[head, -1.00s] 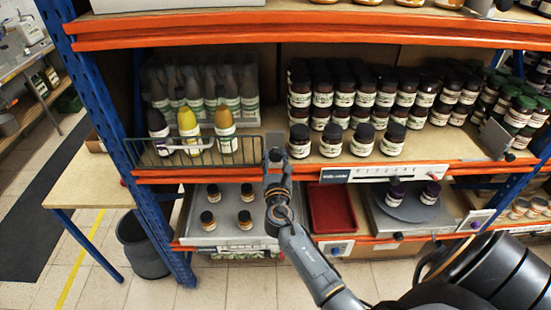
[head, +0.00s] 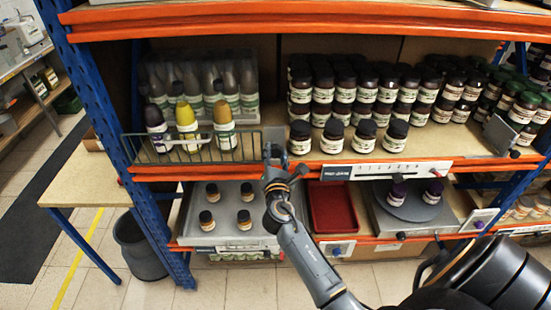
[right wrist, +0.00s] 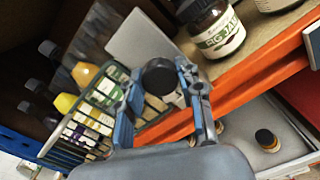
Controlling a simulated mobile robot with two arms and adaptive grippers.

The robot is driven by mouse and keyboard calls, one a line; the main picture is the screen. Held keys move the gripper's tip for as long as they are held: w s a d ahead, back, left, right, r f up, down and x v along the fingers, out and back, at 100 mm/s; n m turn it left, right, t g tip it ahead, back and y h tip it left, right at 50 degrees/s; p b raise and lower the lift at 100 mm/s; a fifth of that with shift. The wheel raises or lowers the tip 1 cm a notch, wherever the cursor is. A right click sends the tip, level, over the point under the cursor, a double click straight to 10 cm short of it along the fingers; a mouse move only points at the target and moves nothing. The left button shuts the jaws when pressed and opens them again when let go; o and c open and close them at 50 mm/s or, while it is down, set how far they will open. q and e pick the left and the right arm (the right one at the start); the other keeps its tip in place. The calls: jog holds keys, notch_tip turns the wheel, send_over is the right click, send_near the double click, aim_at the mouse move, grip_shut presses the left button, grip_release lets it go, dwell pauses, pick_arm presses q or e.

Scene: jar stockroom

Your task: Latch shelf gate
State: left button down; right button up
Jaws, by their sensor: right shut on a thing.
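The shelf gate (head: 190,148) is a low dark wire panel across the left front of the middle shelf, in front of upright bottles. It also shows in the right wrist view (right wrist: 85,128). My right gripper (head: 272,152) is at the gate's right end, at the shelf's orange front edge. In the right wrist view a round black knob (right wrist: 159,76) lies between its fingers, in front of a grey plate (right wrist: 138,42). The gripper is shut on this knob. The gripper hides how the gate's end meets the plate. My left gripper is out of view.
Dark jars (head: 365,130) stand close to the right of my gripper. Below are a grey tray (head: 190,228) with several small jars, a red tray (head: 333,205) and a scale (head: 405,212) with two jars. A blue post (head: 100,120) stands at the left.

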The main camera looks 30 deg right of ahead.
jog(key=m+b, duration=0.3)
jog(key=m, duration=0.3)
jog(key=shift+f+b, duration=0.15)
jog(key=shift+b, duration=0.15)
jog(key=m+b, duration=0.2)
jog(key=m, duration=0.2)
jog(key=shift+m+b, duration=0.3)
jog(key=shift+m, duration=0.8)
jog(key=o, duration=1.2)
